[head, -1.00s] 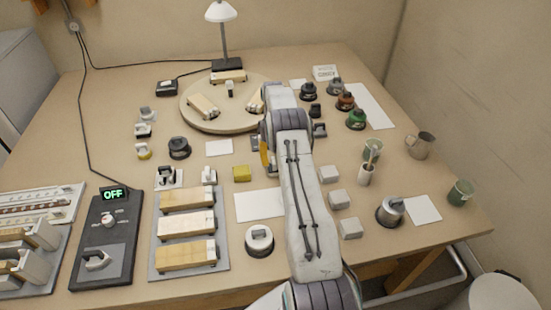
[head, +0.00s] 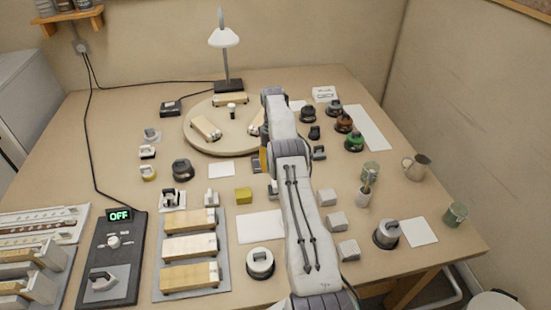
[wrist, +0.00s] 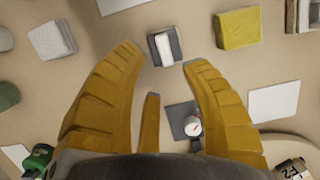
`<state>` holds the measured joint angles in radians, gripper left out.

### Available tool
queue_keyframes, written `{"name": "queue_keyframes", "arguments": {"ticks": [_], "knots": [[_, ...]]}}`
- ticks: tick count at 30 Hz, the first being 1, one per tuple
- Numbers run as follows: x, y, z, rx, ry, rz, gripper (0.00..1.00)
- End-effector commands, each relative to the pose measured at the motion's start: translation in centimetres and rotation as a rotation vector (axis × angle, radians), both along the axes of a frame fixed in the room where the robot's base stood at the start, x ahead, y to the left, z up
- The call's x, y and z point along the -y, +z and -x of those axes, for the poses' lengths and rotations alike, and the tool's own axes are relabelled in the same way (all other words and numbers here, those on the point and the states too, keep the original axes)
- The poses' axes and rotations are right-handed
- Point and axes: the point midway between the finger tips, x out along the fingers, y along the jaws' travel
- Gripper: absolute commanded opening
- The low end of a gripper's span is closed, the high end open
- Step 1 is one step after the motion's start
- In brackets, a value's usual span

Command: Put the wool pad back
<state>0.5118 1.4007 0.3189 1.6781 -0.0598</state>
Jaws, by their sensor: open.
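My gripper (wrist: 163,57) is open and empty in the wrist view, its yellow fingers spread wide. Beyond the fingertips, between them in the picture, lies a small dark grey block with a white top (wrist: 164,47). It also shows beside my arm in the head view (head: 272,188), partly hidden. I cannot tell for sure whether it is the wool pad. A yellow block (wrist: 237,28) lies to its right and a pale grey block (wrist: 52,37) to its left. In the head view my arm hides most of my gripper.
A round board (head: 215,145) with wooden-backed blocks stands at the back under a lamp (head: 224,40). Several dark-based jars line the right, with a green one (head: 354,142). A grey tray (head: 226,255) of blocks is at front left. A white sheet (head: 260,226) lies bare.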

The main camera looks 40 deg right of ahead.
Motion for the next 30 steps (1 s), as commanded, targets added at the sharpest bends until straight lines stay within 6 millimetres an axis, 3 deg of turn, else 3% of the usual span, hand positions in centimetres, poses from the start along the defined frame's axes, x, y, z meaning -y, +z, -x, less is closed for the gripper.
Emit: {"name": "queue_keyframes", "arguments": {"ticks": [12, 16, 20, 24, 30], "knots": [[0.0, 1.1, -0.2, 0.002, 0.001, 0.002, 0.41], [-0.5, 2.7, -0.7, 0.016, 0.013, 0.01, 0.41], [-1.7, 6.2, -1.8, 0.048, 0.039, 0.027, 0.41], [-4.2, 11.5, -2.4, 0.095, 0.079, 0.05, 0.41], [-8.4, 18.6, -1.4, 0.168, 0.139, 0.081, 0.41]]}}
